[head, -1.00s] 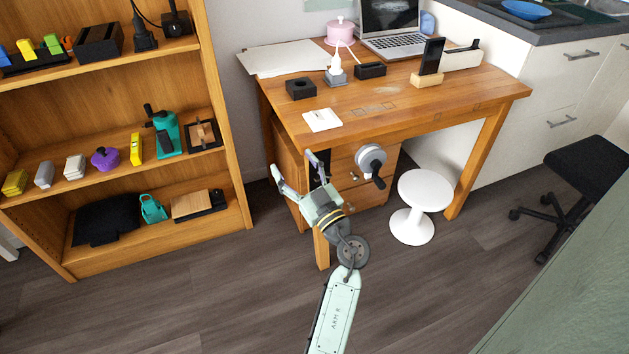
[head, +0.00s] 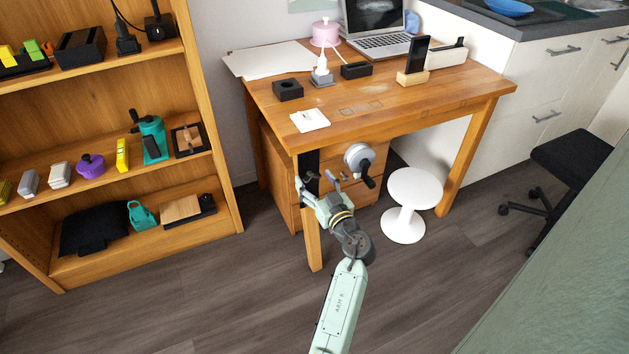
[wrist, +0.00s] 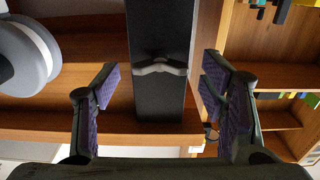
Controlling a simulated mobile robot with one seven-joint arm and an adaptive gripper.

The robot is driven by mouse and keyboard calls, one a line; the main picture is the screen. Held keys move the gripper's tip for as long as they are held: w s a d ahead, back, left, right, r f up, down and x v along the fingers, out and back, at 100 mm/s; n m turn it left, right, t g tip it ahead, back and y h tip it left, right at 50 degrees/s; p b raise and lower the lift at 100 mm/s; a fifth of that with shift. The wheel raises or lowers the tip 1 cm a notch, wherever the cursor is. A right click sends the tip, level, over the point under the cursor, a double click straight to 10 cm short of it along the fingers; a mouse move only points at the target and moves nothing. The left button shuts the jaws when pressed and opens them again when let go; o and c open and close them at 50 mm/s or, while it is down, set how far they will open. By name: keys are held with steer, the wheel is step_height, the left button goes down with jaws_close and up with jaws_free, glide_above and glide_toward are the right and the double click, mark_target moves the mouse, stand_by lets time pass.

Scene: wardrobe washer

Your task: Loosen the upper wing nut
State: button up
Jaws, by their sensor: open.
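A grey wing nut (wrist: 160,67) sits on a black upright plate (wrist: 160,98) and shows in the wrist view. Its two wings spread left and right. The plate also shows in the head view (head: 308,163), at the desk's near front corner. My gripper (head: 315,181) is in front of the plate, and in the wrist view its open jaws (wrist: 160,76) have one finger on each side of the wing nut. I see no contact between the fingers and the nut. Only one wing nut is clear in the wrist view.
A grey round drum with a black crank (head: 359,158) is close to the right of my gripper in the head view. The wooden desk (head: 400,108) is above and behind. A white stool (head: 411,192) stands right; a shelf unit (head: 222,140) stands left. Floor in front is clear.

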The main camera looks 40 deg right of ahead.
steer(key=shift+w, duration=0.4)
steer(key=shift+c, duration=0.4)
steer(key=c, duration=1.1)
